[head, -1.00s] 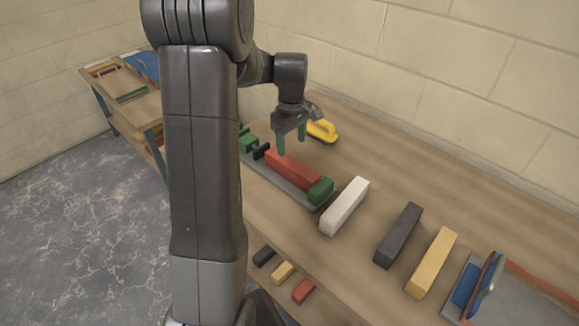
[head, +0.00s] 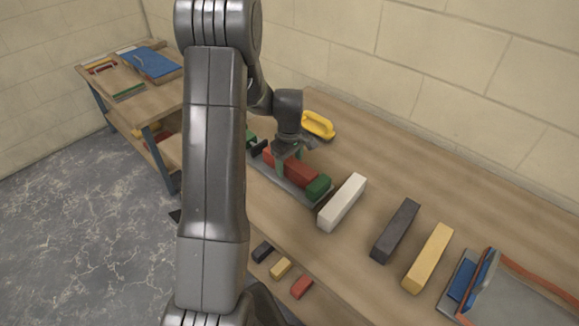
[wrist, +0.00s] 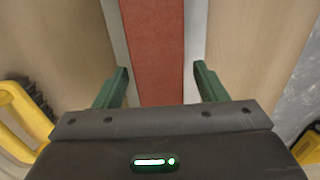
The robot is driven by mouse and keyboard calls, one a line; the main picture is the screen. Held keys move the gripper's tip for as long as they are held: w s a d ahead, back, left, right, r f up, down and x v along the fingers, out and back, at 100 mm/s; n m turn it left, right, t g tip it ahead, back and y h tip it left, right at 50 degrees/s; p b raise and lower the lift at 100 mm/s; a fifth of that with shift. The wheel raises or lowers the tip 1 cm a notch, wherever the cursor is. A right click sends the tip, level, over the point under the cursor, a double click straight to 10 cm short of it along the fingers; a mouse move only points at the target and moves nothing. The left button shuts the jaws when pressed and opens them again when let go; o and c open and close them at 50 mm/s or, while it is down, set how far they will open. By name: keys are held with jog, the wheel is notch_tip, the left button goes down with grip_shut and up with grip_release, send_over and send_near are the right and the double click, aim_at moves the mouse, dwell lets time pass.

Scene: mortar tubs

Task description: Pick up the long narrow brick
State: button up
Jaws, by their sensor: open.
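My gripper (head: 288,160) is over the red brick, pointing down. In the wrist view the green fingers of my gripper (wrist: 161,82) are open, one on each side of the red brick (wrist: 155,50), with a gap on both sides. Contact at the fingertips does not show. The brick's far part is partly hidden by my gripper in the head view.
White (head: 342,202), dark grey (head: 395,231) and yellow (head: 428,258) bricks lie apart to the right. A yellow-handled tool (head: 318,125) lies behind my gripper. A blue-and-grey tool (head: 468,280) is at the right. Small bricks (head: 281,268) sit below the bench's front edge.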

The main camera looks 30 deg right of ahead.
jog(key=shift+c, duration=0.4)
grip_shut()
jog(key=shift+r, duration=0.15)
